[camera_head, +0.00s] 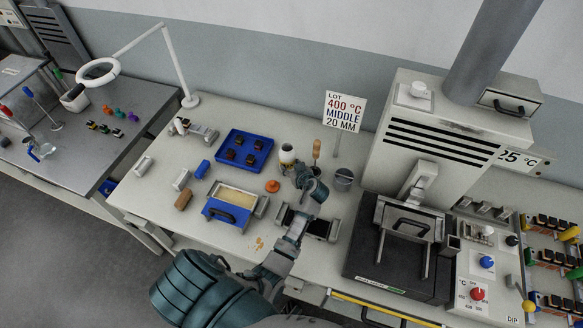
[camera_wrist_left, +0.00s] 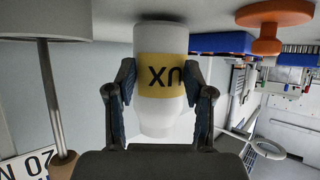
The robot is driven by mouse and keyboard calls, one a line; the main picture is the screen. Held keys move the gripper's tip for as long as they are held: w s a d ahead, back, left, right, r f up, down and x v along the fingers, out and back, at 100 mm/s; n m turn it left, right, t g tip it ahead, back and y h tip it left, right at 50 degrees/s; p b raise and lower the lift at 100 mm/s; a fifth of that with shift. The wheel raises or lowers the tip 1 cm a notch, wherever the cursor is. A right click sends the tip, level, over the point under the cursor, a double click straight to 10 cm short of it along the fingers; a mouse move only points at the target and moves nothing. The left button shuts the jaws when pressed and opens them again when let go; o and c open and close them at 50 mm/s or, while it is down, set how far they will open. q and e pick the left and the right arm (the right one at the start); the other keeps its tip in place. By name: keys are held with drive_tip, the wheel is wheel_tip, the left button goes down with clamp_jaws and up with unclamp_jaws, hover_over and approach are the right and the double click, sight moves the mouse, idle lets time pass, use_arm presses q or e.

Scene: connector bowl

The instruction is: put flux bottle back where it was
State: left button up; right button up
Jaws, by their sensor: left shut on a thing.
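The flux bottle (camera_head: 287,155) is white with a yellow label band and stands upright near the back middle of the bench. In the left wrist view, which is upside down, the bottle (camera_wrist_left: 162,75) fills the middle and part of its lettering shows. My left gripper (camera_head: 297,170) is shut on it, with one finger (camera_wrist_left: 162,105) on each side of its body. Whether the bottle's base touches the bench cannot be told. My right gripper is not in view.
A wooden-handled tool (camera_head: 316,150) and a metal cup (camera_head: 343,179) stand right of the bottle. An orange knob-shaped piece (camera_head: 272,186) and blue tray (camera_head: 244,152) lie left. A sign (camera_head: 343,111) stands behind; a large machine (camera_head: 450,130) fills the right.

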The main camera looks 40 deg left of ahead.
use_arm(q)
drive_tip(key=shift+f, duration=0.15)
drive_tip(key=shift+a, duration=0.1)
drive_tip(key=shift+a+f, duration=0.15)
drive_tip(key=shift+a, duration=0.05)
drive_tip(key=o, duration=1.1)
drive_tip(key=shift+a+f, duration=0.1)
drive_tip(key=shift+a, duration=0.05)
drive_tip(key=shift+c, duration=0.2)
drive_tip(key=o, duration=0.3)
drive_tip(key=shift+a, duration=0.15)
drive_tip(key=shift+o, duration=0.2)
drive_tip(key=shift+s+d+r, duration=0.15)
drive_tip(key=shift+d+r, duration=0.15)
drive_tip(key=shift+d, duration=0.35)
drive_tip(key=v, duration=1.1)
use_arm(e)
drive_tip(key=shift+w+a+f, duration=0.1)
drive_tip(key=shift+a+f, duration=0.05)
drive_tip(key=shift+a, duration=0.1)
use_arm(q)
drive_tip(key=shift+r, duration=0.15)
